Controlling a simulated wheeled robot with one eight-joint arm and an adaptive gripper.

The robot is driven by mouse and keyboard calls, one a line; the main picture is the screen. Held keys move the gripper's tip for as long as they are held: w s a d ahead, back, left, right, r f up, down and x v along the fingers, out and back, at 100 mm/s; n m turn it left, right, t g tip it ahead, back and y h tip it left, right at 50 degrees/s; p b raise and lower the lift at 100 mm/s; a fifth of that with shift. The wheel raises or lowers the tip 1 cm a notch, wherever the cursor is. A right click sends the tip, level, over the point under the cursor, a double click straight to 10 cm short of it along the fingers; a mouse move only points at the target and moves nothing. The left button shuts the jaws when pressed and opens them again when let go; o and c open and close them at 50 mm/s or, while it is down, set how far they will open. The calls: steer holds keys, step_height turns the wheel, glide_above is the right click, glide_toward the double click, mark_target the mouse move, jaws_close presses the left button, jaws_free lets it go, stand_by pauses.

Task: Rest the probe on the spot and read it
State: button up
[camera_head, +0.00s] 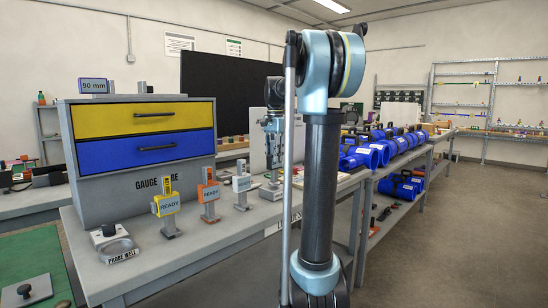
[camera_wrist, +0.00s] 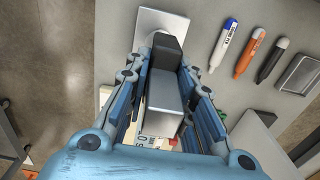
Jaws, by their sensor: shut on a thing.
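My gripper (camera_wrist: 168,100) is shut on a grey block-shaped device with a dark top (camera_wrist: 165,92), which may be the probe; no readout shows on it. The blue fingers lie on both sides of it. A pale square plate (camera_wrist: 160,20) lies just beyond it in the wrist view. I cannot tell whether the device touches anything below. In the head view my gripper (camera_head: 272,150) points down over the bench, partly behind my arm. The ring marked PROBE WELL (camera_head: 118,251) is on the near left bench. I cannot make out the spot.
Yellow (camera_head: 167,203), orange (camera_head: 209,192) and grey (camera_head: 242,184) READY stands line the bench before a drawer cabinet (camera_head: 143,150). Blue (camera_wrist: 224,45), orange (camera_wrist: 249,53) and black (camera_wrist: 271,60) markers lie right of my gripper in the wrist view.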

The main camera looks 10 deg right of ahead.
steer(key=shift+f, duration=0.6)
stand_by(3.0)
steer(key=shift+r, duration=0.1)
steer(key=shift+r, duration=3.45)
